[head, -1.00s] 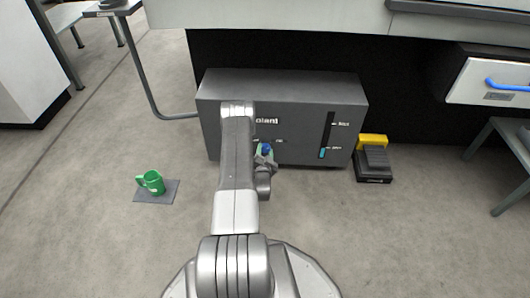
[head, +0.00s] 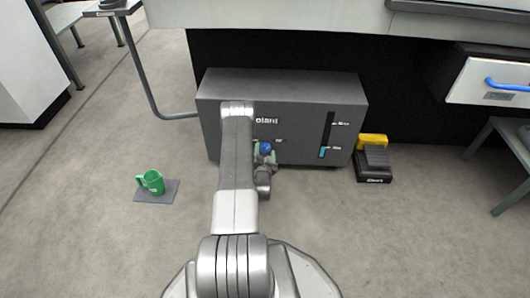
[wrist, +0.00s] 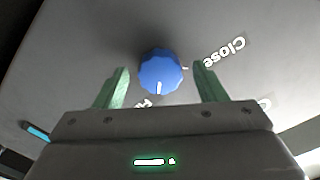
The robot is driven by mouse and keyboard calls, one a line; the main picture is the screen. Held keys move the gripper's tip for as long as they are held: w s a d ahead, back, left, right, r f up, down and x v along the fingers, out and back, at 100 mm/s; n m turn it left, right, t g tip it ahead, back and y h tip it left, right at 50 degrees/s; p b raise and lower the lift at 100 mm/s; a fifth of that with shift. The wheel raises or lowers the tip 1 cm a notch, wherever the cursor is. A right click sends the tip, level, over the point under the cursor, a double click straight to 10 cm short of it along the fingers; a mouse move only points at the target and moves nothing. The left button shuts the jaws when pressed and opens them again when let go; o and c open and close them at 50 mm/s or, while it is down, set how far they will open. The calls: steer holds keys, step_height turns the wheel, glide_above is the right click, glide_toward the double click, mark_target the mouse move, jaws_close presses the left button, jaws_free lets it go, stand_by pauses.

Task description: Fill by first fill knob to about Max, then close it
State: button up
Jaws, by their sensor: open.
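The grey coolant box (head: 300,90) stands on the floor under the machine. A blue fill knob (wrist: 161,72) is on its front face, also visible in the head view (head: 265,148). In the wrist view the knob sits between and just beyond the green fingers of my gripper (wrist: 160,88), with gaps on both sides. My gripper is open. The word "Close" (wrist: 224,52) is right of the knob; other lettering is partly hidden by my gripper. The level gauge (head: 327,134) has a dark upper part and a short blue column (head: 323,153) near its lower mark.
A green mug (head: 152,182) stands on a grey mat at the left. A black and yellow foot pedal (head: 373,160) sits right of the box. A table leg and pipe (head: 150,85) stand at the back left. The floor in front is mostly clear.

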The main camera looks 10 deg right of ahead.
steer(key=p+v, duration=0.4)
steer(key=v, duration=0.9)
steer(key=shift+s+a, duration=0.15)
steer(key=shift+s, duration=0.2)
stand_by(5.1)
steer(key=w+d+n+b, duration=0.1)
steer(key=w+n, duration=0.2)
steer(key=w, duration=0.1)
steer(key=w+d+n+b, duration=0.1)
steer(key=w+n, duration=0.2)
steer(key=w, duration=0.1)
steer(key=w+d+n+b, duration=0.1)
steer(key=w+n+b, duration=0.1)
steer(key=w+n, duration=0.1)
steer(key=shift+w+d+r, duration=0.1)
steer(key=shift+w+d, duration=0.2)
steer(key=shift+w, duration=0.35)
